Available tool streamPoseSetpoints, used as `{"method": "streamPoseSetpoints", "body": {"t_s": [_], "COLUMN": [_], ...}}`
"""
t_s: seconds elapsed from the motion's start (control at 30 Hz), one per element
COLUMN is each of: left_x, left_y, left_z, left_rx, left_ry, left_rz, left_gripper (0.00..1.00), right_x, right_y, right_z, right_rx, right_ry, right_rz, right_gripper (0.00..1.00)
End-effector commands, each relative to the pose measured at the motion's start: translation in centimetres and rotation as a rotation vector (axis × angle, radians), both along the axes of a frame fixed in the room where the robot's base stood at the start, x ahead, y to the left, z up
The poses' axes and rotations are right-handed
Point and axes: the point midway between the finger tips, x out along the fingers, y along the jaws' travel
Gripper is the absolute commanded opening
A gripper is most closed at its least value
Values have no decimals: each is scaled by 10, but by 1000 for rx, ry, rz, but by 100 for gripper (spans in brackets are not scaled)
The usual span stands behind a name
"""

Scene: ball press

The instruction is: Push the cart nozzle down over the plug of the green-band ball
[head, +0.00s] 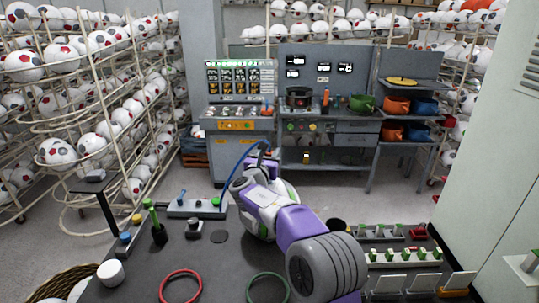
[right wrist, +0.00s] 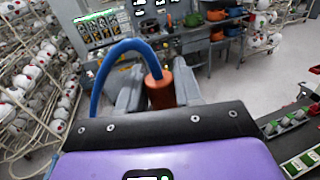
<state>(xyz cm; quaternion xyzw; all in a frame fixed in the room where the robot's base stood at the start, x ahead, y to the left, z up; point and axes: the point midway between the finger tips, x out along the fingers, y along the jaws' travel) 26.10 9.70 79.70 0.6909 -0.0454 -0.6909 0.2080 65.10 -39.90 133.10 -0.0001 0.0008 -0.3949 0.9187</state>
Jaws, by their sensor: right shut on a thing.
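My right gripper (right wrist: 158,92) is shut on an orange-brown cylindrical nozzle (right wrist: 159,88), held between its two grey fingers in the right wrist view. A blue hose (right wrist: 118,50) arches from the nozzle's top to the left. In the head view my right arm reaches away over the table, and the hose (head: 231,168) curves beside the gripper; the fingertips and nozzle are mostly hidden there. I cannot make out a green-band ball or its plug in either view. A green ring (head: 267,274) lies flat on the table. My left gripper is not in view.
The dark table (head: 215,258) also bears a red ring (head: 181,272), a white cup (head: 111,272) and a grey tray (head: 198,208). Slotted racks (head: 405,257) stand at right. Ball racks (head: 75,105) fill the left. A grey workbench (head: 330,130) stands behind, across open floor.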

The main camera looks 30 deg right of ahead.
Motion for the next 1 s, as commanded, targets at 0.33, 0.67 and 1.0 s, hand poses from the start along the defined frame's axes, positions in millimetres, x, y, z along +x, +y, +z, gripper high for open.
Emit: {"method": "streamPoseSetpoints", "body": {"t_s": [0.33, 0.67, 1.0], "left_x": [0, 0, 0], "left_y": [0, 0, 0], "left_z": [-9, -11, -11], "left_rx": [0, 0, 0], "left_ry": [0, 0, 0], "left_rz": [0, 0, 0], "left_gripper": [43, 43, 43], "right_x": [0, 0, -2], "right_y": [0, 0, 3], "right_z": [-10, -11, -12], "right_rx": [-1, -1, 0], "right_ry": [-1, -1, 0], "right_rz": [0, 0, 1], "right_gripper": [2, 64, 64]}}
